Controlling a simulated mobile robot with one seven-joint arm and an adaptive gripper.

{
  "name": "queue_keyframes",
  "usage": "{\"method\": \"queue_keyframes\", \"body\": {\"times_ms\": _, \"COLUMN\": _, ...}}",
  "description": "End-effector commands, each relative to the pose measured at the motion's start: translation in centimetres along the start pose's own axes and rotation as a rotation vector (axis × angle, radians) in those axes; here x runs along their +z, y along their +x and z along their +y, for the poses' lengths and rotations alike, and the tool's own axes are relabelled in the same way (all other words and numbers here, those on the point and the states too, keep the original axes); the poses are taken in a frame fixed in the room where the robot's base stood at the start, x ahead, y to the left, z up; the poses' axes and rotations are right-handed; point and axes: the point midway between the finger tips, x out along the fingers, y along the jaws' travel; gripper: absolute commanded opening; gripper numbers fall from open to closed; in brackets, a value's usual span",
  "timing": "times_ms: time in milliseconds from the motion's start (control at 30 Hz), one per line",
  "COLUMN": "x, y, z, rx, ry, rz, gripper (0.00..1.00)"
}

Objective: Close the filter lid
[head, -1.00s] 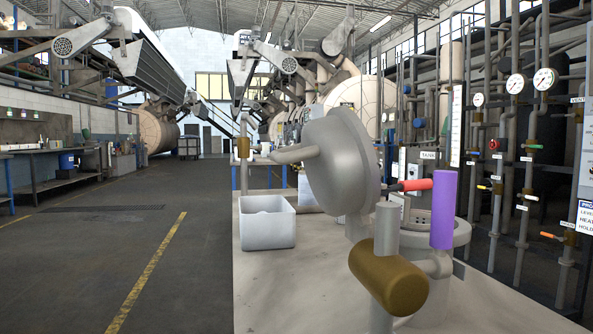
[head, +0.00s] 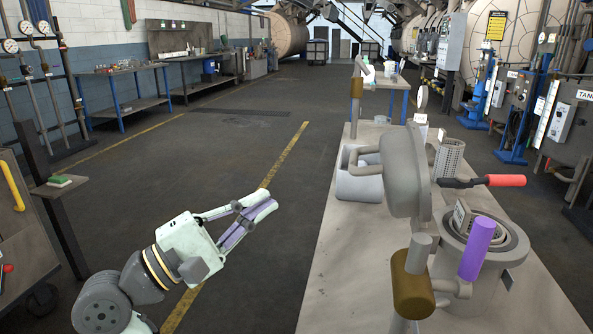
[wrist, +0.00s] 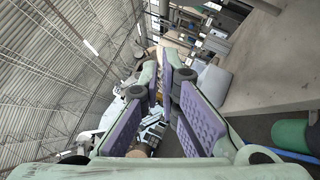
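The filter lid (head: 405,170) is a thick grey round cover. It stands raised, nearly on edge, above and left of the filter housing (head: 452,262), whose round mouth is open. A grey bar with a red grip (head: 505,180) sticks out right of the lid; its attachment is unclear. A purple cylinder (head: 477,248) stands tilted at the housing's front. My gripper (head: 268,201) is left of the bench, apart from the lid. In the wrist view my gripper (wrist: 167,66) shows purple finger pads with an empty gap between them. The lid cannot be made out there.
A brass-coloured cylinder (head: 411,283) on a grey pipe stands in front of the lid. A white bin (head: 358,185) and a perforated basket (head: 449,158) are on the bench (head: 340,255). The floor (head: 240,150) left of the bench is clear.

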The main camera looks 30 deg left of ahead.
Motion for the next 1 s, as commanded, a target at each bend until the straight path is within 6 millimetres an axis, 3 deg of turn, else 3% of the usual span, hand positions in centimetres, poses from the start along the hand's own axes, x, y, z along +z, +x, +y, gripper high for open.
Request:
{"method": "queue_keyframes", "body": {"times_ms": 467, "x": 0.6, "y": 9.7, "z": 0.3, "rx": 0.001, "ry": -0.002, "rz": -0.008, "gripper": 0.00}}
{"method": "queue_keyframes", "body": {"times_ms": 700, "x": 2.7, "y": 11.6, "z": 0.2, "rx": 0.003, "ry": -0.003, "rz": -0.005, "gripper": 0.00}}
{"method": "queue_keyframes", "body": {"times_ms": 1000, "x": 3.1, "y": 11.9, "z": 0.1, "rx": 0.004, "ry": -0.003, "rz": -0.005, "gripper": 0.00}}
